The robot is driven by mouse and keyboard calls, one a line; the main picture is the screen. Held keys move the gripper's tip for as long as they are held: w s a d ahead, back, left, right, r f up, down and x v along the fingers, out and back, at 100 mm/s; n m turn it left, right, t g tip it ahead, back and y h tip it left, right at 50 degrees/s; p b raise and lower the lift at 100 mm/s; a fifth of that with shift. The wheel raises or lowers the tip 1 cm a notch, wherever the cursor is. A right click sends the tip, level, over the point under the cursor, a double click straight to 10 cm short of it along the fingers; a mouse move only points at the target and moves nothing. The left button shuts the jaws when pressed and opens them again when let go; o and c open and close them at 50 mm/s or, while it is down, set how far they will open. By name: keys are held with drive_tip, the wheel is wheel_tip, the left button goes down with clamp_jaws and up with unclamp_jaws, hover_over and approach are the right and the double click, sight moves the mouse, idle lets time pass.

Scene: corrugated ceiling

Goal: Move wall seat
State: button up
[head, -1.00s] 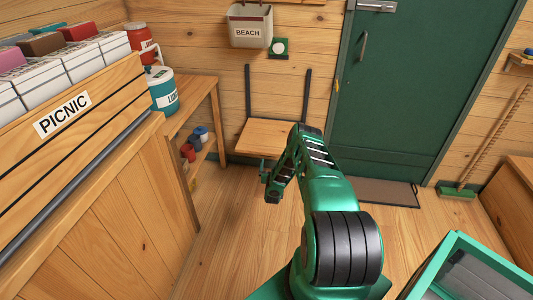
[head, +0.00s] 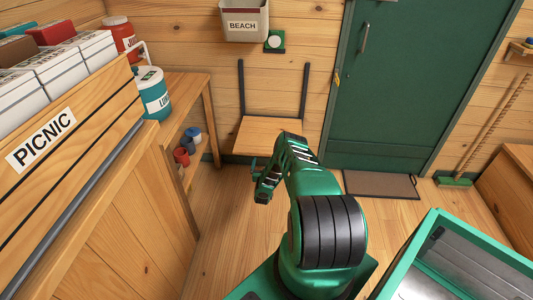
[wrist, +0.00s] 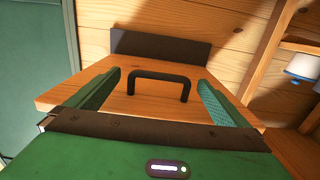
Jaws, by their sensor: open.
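The wall seat (head: 268,136) is a light wooden panel against the plank wall, with two dark upright rails above it. It appears roughly level in the head view, and my arm covers part of its front right. In the wrist view the wooden seat panel (wrist: 95,97) fills the middle and carries a black bar handle (wrist: 158,76). My gripper (wrist: 161,92) is open, its two green fingers on either side of the handle and apart from it. In the head view my gripper (head: 262,186) is low in front of the seat, small and partly hidden by its own links.
A wooden shelf bench (head: 187,85) with cups stands left of the seat. The PICNIC crate (head: 60,130) is at near left. A green door (head: 405,90) and brown mat (head: 381,185) are to the right. A BEACH bin (head: 245,22) hangs above. Open floor lies between.

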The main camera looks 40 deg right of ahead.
sight(270, 139)
drive_tip(key=x, duration=0.8)
drive_tip(key=shift+w, duration=0.2)
